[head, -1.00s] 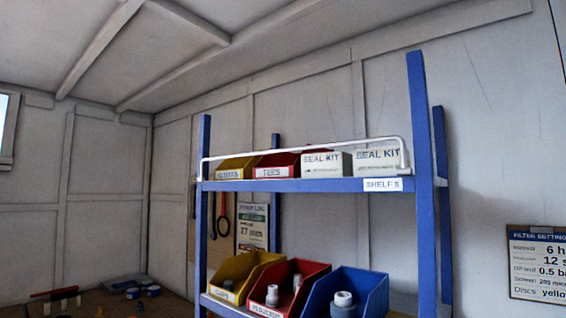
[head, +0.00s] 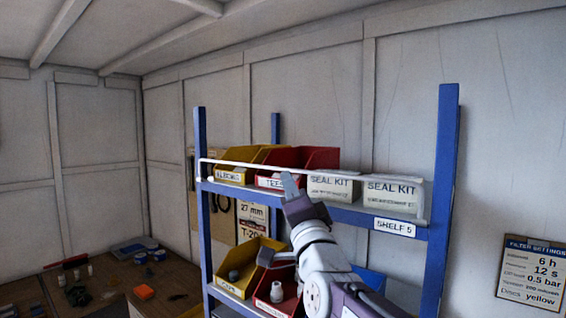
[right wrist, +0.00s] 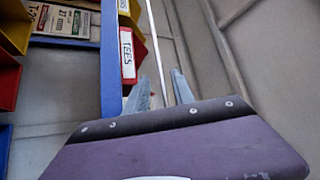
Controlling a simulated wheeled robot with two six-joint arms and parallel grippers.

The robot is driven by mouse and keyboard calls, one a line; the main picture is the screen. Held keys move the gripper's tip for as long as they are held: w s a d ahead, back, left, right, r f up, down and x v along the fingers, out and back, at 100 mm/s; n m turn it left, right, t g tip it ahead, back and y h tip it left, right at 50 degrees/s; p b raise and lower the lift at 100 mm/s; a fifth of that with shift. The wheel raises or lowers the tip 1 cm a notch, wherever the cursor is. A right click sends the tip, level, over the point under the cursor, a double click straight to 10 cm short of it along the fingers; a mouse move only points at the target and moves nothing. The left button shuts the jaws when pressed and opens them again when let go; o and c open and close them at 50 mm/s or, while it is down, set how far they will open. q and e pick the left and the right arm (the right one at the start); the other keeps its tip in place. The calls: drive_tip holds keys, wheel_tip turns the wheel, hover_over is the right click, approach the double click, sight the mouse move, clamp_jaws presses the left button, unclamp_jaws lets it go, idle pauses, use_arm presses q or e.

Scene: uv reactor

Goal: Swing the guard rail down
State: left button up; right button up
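The guard rail (head: 240,164) is a thin white bar, raised across the front of the bins on the top shelf, with its ends at the left and right of the shelf. My right gripper (head: 290,182) is at the rail, in front of the TEES bin. In the right wrist view the rail (right wrist: 155,45) runs lengthwise and shows between the two grey fingertips (right wrist: 160,84). The fingers are apart and open. I cannot tell whether they touch the rail. My left gripper is not in view.
The blue rack's top shelf (head: 345,212) holds a yellow bin (head: 232,174), a red TEES bin (head: 318,157) and two SEAL KIT boxes (head: 392,193). More bins stand on the shelf below, partly behind my right arm. A workbench (head: 110,285) with small items is at the left.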

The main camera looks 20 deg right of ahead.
sight(284, 169)
drive_tip(key=p+x, duration=0.5)
drive_tip(key=x, duration=0.2)
drive_tip(key=shift+w+r, duration=0.2)
drive_tip(key=shift+w, duration=0.4)
drive_tip(key=shift+s, duration=0.4)
clamp_jaws()
drive_tip(key=shift+d, duration=0.1)
drive_tip(key=shift+r, duration=0.15)
